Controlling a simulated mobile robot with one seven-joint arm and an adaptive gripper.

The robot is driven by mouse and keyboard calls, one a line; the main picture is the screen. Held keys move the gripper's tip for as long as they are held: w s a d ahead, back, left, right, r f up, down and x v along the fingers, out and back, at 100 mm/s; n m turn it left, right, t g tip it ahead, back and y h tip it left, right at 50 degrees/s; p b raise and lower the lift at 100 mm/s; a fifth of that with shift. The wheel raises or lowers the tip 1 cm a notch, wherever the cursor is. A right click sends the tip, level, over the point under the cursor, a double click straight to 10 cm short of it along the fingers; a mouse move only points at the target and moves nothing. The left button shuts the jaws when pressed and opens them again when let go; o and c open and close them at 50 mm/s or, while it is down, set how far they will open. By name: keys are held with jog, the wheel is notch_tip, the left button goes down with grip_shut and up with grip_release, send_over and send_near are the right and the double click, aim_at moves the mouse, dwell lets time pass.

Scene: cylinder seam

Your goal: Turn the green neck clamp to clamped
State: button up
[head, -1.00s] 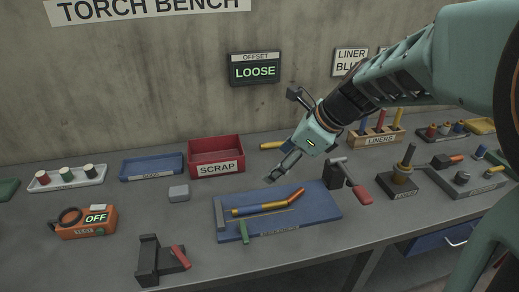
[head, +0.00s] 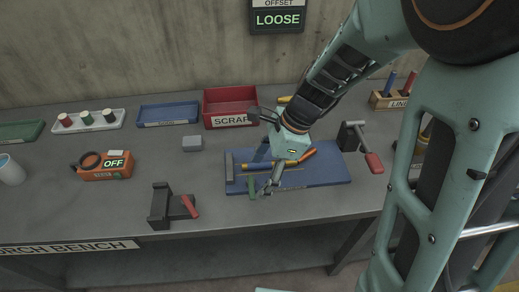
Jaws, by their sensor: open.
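The green neck clamp (head: 252,187) is a small lever at the front left of the blue mat (head: 322,181). It points toward the front edge, partly hidden near my gripper. The offset sign (head: 278,19) on the wall reads LOOSE.
A black block with a red handle (head: 172,206) stands front left of the mat, and another red-handled fixture (head: 357,143) stands at its right. The orange tester (head: 103,166) reads OFF.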

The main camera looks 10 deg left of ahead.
aim_at(252, 186)
jog(key=shift+x, duration=1.85)
jog(key=c, duration=1.2)
jog(key=shift+o, duration=0.2)
jog(key=shift+w, duration=0.1)
